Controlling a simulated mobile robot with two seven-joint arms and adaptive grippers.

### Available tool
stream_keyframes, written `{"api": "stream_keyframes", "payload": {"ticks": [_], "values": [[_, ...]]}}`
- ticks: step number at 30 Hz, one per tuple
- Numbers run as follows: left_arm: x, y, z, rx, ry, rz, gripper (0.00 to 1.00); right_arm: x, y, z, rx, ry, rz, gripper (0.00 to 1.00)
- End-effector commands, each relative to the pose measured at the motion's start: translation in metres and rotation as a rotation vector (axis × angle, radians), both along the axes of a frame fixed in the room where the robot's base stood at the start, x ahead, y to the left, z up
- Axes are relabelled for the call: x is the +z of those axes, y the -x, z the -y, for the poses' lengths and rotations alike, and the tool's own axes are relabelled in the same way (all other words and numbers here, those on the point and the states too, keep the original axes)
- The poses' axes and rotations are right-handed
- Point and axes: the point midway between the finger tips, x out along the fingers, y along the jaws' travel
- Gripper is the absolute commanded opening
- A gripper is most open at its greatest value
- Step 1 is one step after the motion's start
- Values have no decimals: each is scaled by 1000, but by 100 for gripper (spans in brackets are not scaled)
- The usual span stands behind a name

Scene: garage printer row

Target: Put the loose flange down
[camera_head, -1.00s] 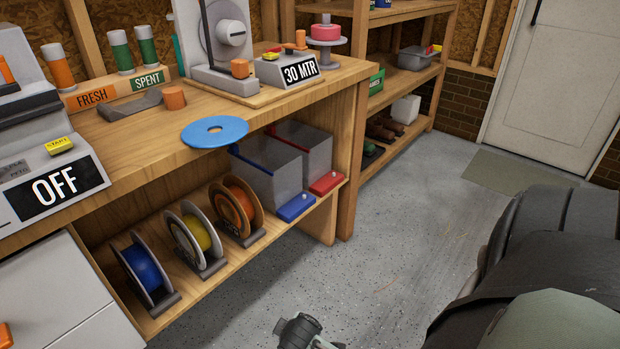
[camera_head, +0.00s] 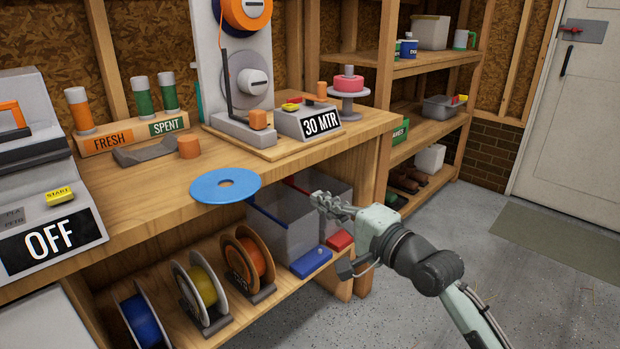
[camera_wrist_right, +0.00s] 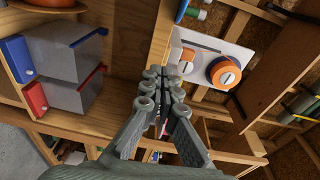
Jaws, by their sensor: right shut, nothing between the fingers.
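A flat blue disc with a central hole, which looks like the loose flange (camera_head: 205,187), lies on the workbench (camera_head: 130,200) and reaches over its front edge. My right gripper (camera_head: 322,202) is shut and empty, to the right of the disc and apart from it, in front of the grey bins under the bench top. In the right wrist view the right gripper's fingers (camera_wrist_right: 163,88) are together with nothing held. My left gripper is not in view.
A spool stand (camera_head: 233,122) and the "30 MTR" box (camera_head: 310,122) stand behind the disc. The grey machine marked OFF (camera_head: 50,235) is at left. Spools (camera_head: 200,285) and grey bins (camera_head: 285,225) fill the lower shelf. Bench top left of the disc is partly bare.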

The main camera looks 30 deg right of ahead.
Motion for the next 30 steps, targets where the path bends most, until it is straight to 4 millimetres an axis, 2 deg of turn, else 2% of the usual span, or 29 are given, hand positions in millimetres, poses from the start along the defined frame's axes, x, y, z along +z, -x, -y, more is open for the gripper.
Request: {"api": "stream_keyframes", "payload": {"ticks": [1,3,8,19,24,30], "values": [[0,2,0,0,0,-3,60,9,-1,-1,3,-30,17,0],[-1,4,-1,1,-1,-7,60,15,-4,-1,5,-51,25,0],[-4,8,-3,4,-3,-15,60,16,-24,-6,5,-55,26,0],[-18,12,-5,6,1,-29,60,14,-99,-24,5,-49,22,0],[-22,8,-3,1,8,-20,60,13,-97,-50,5,-51,20,0],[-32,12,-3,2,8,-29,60,13,-97,-63,5,-49,20,0]]}}
